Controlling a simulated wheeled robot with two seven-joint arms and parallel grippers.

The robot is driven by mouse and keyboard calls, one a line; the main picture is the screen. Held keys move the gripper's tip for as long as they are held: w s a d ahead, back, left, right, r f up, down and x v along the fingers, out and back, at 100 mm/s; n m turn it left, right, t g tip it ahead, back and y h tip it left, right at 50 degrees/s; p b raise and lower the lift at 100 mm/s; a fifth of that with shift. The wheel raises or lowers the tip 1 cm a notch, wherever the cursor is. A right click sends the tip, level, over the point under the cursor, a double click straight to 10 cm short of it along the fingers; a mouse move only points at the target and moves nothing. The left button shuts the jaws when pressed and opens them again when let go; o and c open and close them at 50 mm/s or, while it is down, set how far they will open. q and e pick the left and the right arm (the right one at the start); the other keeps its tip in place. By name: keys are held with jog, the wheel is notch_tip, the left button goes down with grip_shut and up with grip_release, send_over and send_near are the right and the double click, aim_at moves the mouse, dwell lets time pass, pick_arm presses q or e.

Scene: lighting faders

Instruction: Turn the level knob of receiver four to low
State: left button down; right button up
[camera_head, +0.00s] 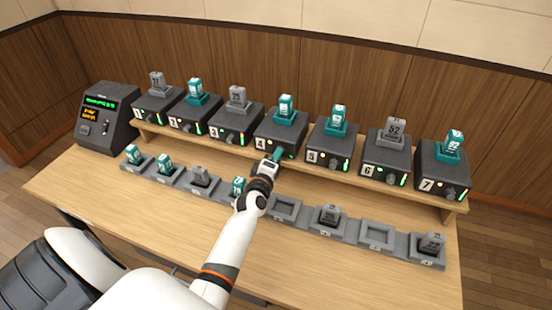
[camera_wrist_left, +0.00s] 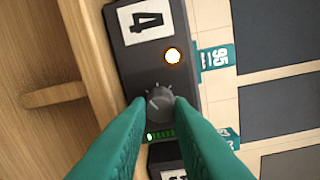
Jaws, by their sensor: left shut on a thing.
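Receiver four (camera_head: 279,131) is a dark box on the wooden shelf with a teal pack standing in its top. In the left wrist view its front (camera_wrist_left: 127,62) shows a white "4" label, a lit amber lamp (camera_wrist_left: 173,55) and a short green level light (camera_wrist_left: 155,136). The dark round level knob (camera_wrist_left: 159,100) has a pale pointer mark. My left gripper (camera_head: 278,156) is at the front of receiver four. Its teal fingers (camera_wrist_left: 157,108) are shut on the knob and hide its sides. My right gripper is not in view.
Other numbered receivers, such as receiver five (camera_head: 329,148), stand close on both sides along the shelf. A row of grey trays (camera_head: 284,209) lies in front, some holding packs. A console (camera_head: 106,114) stands at the left end.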

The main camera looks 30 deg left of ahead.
pick_arm(q)
jog(key=shift+n, duration=1.1)
jog(key=c, duration=1.3)
grip_release()
jog(key=b+v, duration=0.1)
jog(key=v, duration=1.1)
